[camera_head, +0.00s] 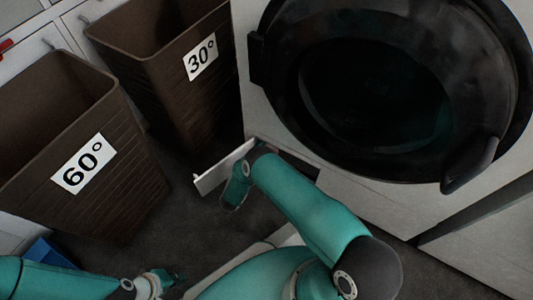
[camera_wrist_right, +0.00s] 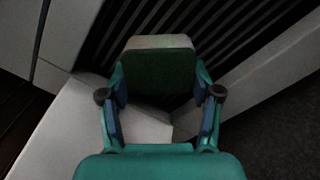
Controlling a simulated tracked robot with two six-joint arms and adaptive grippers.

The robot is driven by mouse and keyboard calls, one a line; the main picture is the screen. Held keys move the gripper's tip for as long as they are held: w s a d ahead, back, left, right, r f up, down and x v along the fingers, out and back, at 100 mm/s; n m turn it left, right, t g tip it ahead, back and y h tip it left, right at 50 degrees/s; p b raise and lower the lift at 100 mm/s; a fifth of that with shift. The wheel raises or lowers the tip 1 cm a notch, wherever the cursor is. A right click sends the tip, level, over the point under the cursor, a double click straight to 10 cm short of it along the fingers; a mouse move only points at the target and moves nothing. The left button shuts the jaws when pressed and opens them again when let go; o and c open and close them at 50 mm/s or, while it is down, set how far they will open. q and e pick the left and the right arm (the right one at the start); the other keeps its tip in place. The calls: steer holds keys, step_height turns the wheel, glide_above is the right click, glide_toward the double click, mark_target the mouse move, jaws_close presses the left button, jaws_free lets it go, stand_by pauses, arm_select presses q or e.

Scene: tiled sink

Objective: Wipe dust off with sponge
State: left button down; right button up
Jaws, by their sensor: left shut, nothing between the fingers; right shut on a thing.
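In the right wrist view, my right gripper (camera_wrist_right: 160,88) is shut on a sponge (camera_wrist_right: 158,65), a dark green block with a pale edge. The sponge is in front of a dark slatted grille (camera_wrist_right: 228,25); I cannot tell whether it touches it. In the head view, my right arm reaches down to the base of the washing machine (camera_head: 375,200), beside an open white flap (camera_head: 222,168); the sponge is not visible there. My left gripper (camera_head: 172,279) is shut and empty, low at the bottom left. I cannot make out dust in either view.
Two brown bins stand at left, marked 60° (camera_head: 85,165) and 30° (camera_head: 200,60). The machine's round black door (camera_head: 380,85) is above my right arm. A blue object (camera_head: 45,255) lies at the lower left. Dark floor (camera_head: 200,235) is clear between bins and arm.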

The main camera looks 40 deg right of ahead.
steer(key=shift+v, duration=3)
steer(key=shift+v, duration=1.45)
